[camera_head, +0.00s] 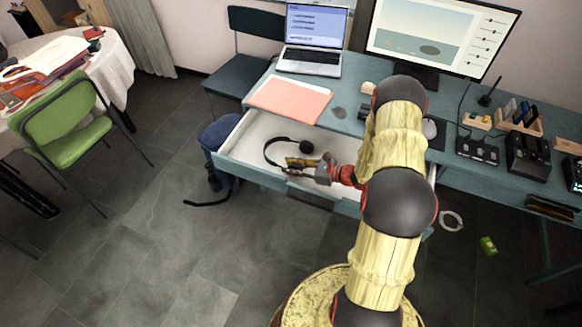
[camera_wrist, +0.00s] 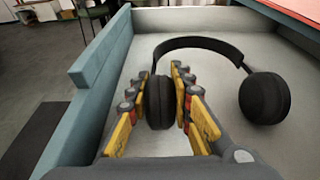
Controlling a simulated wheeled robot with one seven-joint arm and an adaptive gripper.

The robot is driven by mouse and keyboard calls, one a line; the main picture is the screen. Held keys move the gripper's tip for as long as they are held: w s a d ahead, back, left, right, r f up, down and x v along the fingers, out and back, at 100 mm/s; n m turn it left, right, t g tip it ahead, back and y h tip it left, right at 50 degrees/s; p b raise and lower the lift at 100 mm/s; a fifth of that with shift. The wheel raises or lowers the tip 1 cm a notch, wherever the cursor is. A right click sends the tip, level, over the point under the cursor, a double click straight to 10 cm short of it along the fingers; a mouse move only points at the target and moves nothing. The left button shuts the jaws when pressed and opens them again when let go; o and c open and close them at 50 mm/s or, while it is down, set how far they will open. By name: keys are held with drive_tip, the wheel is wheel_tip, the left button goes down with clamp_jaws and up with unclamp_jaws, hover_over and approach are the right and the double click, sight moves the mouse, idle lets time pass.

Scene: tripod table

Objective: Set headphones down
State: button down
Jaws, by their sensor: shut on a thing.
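The black headphones (camera_wrist: 264,98) are in the open drawer (camera_head: 244,142) of the blue-green desk. They show in the head view (camera_head: 268,149) as a dark band with an ear cup at the right. My gripper (camera_wrist: 163,97) is over the drawer, its yellow fingers shut on the nearer ear cup, one on each side. The headband arches away to the right, and the other ear cup is free at the right. In the head view my gripper (camera_head: 300,163) is beside the headphones at the drawer's front. I cannot tell whether the headphones touch the drawer floor.
The drawer's front panel (camera_wrist: 100,62) stands close at the left in the wrist view. On the desk are a pink folder (camera_head: 291,97), a laptop (camera_head: 312,50) and a monitor (camera_head: 440,35). A blue bag (camera_head: 217,135) is on the floor left of the drawer.

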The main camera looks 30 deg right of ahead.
drive_tip(key=c, duration=1.6)
unclamp_jaws()
drive_tip(key=shift+f, duration=0.1)
drive_tip(key=shift+s+d+r, duration=0.1)
drive_tip(key=shift+s+r, duration=0.05)
drive_tip(key=shift+r, duration=0.1)
drive_tip(key=p+v, duration=0.3)
drive_tip(key=v, duration=0.8)
drive_tip(key=shift+s+d+r, duration=0.1)
drive_tip(key=shift+s+r, duration=0.05)
drive_tip(key=s+a+r+n+g, duration=0.2)
drive_tip(key=a+r+n+g, duration=0.3)
drive_tip(key=a+r+n, duration=0.35)
drive_tip(key=s+a+r+n+g, duration=0.2)
drive_tip(key=a+r+n+g, duration=0.3)
drive_tip(key=a+r, duration=0.55)
drive_tip(key=s+a+r+n+t+h, duration=0.1)
drive_tip(key=s+r+n+h, duration=0.2)
drive_tip(key=s+r+n, duration=0.2)
drive_tip(key=s+a+r+n+t+h, duration=0.1)
drive_tip(key=s+r+n+h, duration=0.2)
drive_tip(key=s+r+n, duration=0.2)
drive_tip(key=s+a+r+n+t+h, duration=0.1)
drive_tip(key=s+r+n+h, duration=0.2)
drive_tip(key=s+r+n, duration=0.2)
wheel_tip(320, 180, up, 3)
drive_tip(key=shift+f+t, duration=0.1)
drive_tip(key=shift+t, duration=0.3)
